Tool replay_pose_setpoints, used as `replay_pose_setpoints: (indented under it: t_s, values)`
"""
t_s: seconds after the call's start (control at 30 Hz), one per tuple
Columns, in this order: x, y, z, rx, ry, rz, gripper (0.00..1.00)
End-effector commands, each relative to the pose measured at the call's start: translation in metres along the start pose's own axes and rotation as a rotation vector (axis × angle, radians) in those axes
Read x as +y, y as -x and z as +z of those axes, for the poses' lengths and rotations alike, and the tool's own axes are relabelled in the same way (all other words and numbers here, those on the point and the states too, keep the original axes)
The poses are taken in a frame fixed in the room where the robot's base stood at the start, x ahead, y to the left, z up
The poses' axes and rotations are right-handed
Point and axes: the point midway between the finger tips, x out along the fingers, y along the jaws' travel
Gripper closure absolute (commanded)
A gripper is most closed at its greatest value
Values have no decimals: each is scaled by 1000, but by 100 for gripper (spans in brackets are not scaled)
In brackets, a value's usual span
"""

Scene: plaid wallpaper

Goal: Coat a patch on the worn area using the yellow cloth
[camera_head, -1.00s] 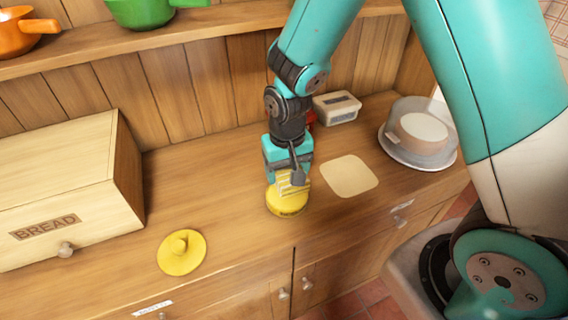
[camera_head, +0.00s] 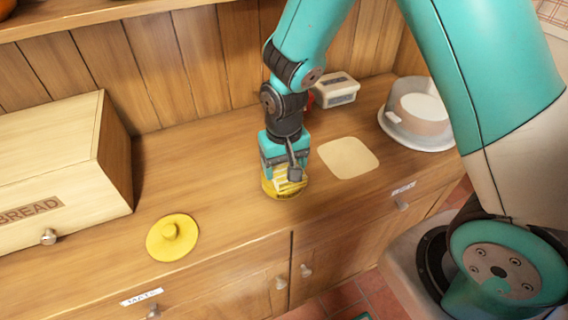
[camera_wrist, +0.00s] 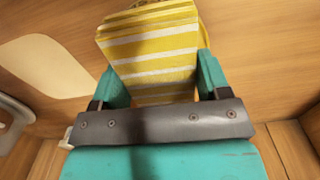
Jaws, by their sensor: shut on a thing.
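The yellow cloth (camera_head: 290,182), folded with white stripes, is gripped between the teal fingers of my gripper (camera_head: 286,172). In the wrist view the cloth (camera_wrist: 150,52) stands out beyond the fingers. My gripper holds it down at a round yellow tin (camera_head: 284,193) on the wooden counter. The cloth and fingers hide most of the tin's top, so I cannot tell how deep the cloth sits. The worn area (camera_head: 348,157) is a pale rounded square on the counter, right of the tin. It also shows in the wrist view (camera_wrist: 40,62).
A yellow knobbed lid (camera_head: 172,238) lies left near the front edge. A bread box (camera_head: 60,160) stands at the left. A small white box (camera_head: 336,92) and a clear-covered dish (camera_head: 417,118) stand behind and right of the pale patch.

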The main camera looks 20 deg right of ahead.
Motion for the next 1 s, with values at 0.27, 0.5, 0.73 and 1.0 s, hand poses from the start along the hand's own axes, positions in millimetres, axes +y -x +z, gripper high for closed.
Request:
replay_pose_setpoints:
  t_s: [0.27, 0.5, 0.73, 1.0]
  values:
    - [0, 0, 0, 0, 0, 0, 49]
    - [0, -3, 0, 0, 0, 0, 49]
    - [0, -6, 0, 0, 0, 0, 49]
    - [0, -9, 0, 0, 0, 0, 49]
